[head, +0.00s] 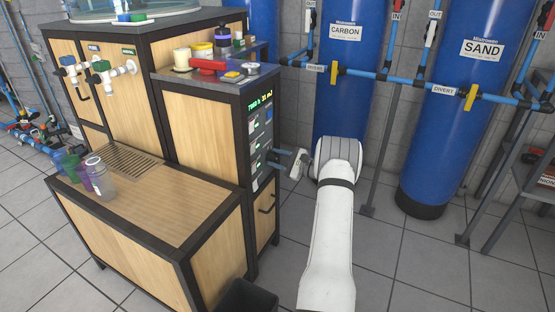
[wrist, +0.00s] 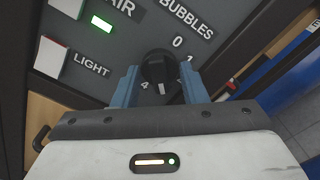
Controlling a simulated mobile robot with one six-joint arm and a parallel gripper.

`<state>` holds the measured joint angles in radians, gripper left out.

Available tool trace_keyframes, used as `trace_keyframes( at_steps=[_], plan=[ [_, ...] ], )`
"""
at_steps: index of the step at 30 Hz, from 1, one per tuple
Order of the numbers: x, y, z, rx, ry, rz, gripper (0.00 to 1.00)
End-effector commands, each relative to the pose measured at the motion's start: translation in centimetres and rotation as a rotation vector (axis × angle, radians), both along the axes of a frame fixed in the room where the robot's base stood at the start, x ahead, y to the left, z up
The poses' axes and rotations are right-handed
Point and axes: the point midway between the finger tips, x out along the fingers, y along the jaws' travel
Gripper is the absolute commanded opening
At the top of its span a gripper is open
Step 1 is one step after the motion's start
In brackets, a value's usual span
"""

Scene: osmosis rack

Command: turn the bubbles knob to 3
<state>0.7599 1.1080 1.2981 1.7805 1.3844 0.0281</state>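The black bubbles knob (wrist: 158,68) sits on a dark panel in the wrist view, below and left of the "BUBBLES" label (wrist: 187,18). Its white pointer mark faces down in the picture. The dial numbers 0, 1 and 4 show; the numbers between 1 and 4 are hidden. My gripper (wrist: 160,86) has one blue finger on each side of the knob, with a visible gap on both sides, so it looks open and not closed on it. In the head view my gripper (head: 280,160) reaches the front panel (head: 262,138) from the right; the knob cannot be made out there.
In the wrist view, a lit green indicator (wrist: 102,24) and a white switch (wrist: 51,57) by "LIGHT" are left of the knob. In the head view, bottles (head: 100,177) stand on the wooden cabinet's lower top. Blue tanks (head: 345,85) and pipes stand behind my arm.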

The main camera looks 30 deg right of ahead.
Motion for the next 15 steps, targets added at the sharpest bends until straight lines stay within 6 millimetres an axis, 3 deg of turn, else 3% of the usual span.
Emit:
trace_keyframes(
  at_steps=[10, 15],
  plan=[
    [-0.1, -0.1, 0.0, 0.000, 0.000, 0.000, 0.47],
    [-1.7, -1.1, 0.2, 0.000, 0.001, -0.002, 0.47]
  ],
)
